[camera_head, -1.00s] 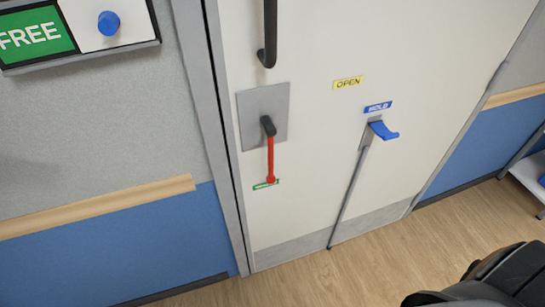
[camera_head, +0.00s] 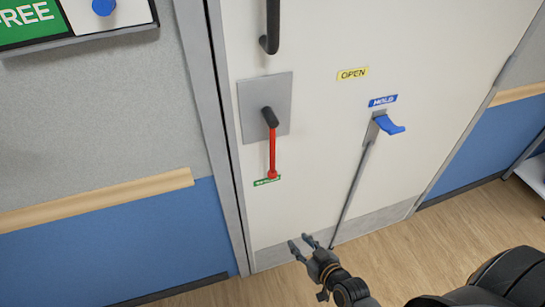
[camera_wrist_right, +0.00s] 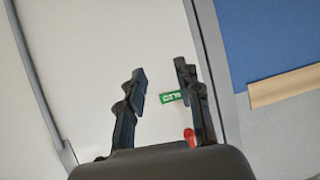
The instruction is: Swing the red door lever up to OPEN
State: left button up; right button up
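The red door lever (camera_head: 272,150) hangs straight down from a black pivot on a grey plate (camera_head: 284,92) on the white door. Its lower end is at a small green label (camera_head: 267,181). A yellow OPEN label (camera_head: 352,74) is higher up to the right. My right gripper (camera_head: 302,243) is open and empty, below the lever's end and apart from it. In the right wrist view, the gripper (camera_wrist_right: 162,80) has its fingers spread; the green label (camera_wrist_right: 172,97) shows between them and the red lever tip (camera_wrist_right: 190,134) by the right finger. My left gripper is not in view.
A black door handle (camera_head: 271,28) is above the grey plate. A wooden rail (camera_head: 95,203) runs along the left wall.

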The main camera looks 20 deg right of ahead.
notch_tip(320, 180, up, 13)
jog(key=w+t, duration=0.3)
jog(key=t+y+b, duration=0.1)
jog(key=t, duration=0.2)
send_near(274, 155)
jog(key=w, duration=0.3)
jog(key=w+a+p, duration=0.1)
jog(key=w, duration=0.2)
jog(key=w+p, duration=0.1)
jog(key=w, duration=0.2)
jog(key=shift+w+a+r, duration=0.15)
jog(key=shift+a+r, duration=0.1)
jog(key=shift+r, duration=0.05)
jog(key=shift+w+a+f+p, duration=0.1)
jog(key=shift+w+p, duration=0.25)
jog(key=shift+w, duration=0.3)
grip_shut()
